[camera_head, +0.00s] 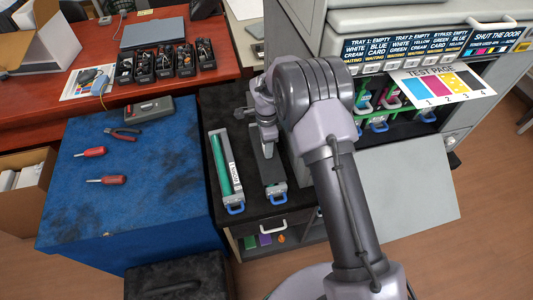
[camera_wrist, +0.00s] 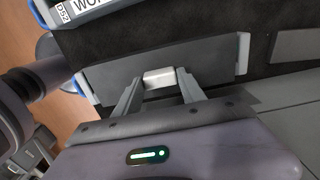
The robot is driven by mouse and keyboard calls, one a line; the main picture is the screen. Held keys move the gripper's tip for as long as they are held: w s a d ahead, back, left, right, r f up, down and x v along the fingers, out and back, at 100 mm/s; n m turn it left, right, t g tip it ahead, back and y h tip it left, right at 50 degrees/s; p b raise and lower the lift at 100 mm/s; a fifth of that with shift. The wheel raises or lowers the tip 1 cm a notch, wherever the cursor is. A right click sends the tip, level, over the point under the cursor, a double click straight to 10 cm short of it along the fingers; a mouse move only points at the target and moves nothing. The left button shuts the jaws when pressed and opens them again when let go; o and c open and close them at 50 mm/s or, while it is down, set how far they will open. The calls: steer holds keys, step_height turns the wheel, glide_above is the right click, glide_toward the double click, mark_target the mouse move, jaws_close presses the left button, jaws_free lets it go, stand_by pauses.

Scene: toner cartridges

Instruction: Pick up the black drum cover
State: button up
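The black drum cover (camera_head: 268,168) is a long dark piece lying on the black top of a low cabinet, with a pale end and a blue loop at its near end. My arm hides part of it in the head view. In the wrist view the dark cover (camera_wrist: 215,62) spans the picture, with a short white grip (camera_wrist: 158,78) at its middle. My gripper (camera_wrist: 158,82) is over the cover, its two fingers apart on either side of the white grip. Slim gaps seem to show beside the grip; contact is unclear.
A green drum unit (camera_head: 223,168) with a blue loop lies close to the left. The printer (camera_head: 400,40) stands to the right, its lowered grey door (camera_head: 405,195) beside the cabinet. A blue-covered table (camera_head: 130,185) with a plier and screwdrivers is at left.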

steer(key=c, duration=0.8)
step_height(320, 180, up, 15)
steer(key=p, duration=0.6)
steer(key=shift+p, duration=0.3)
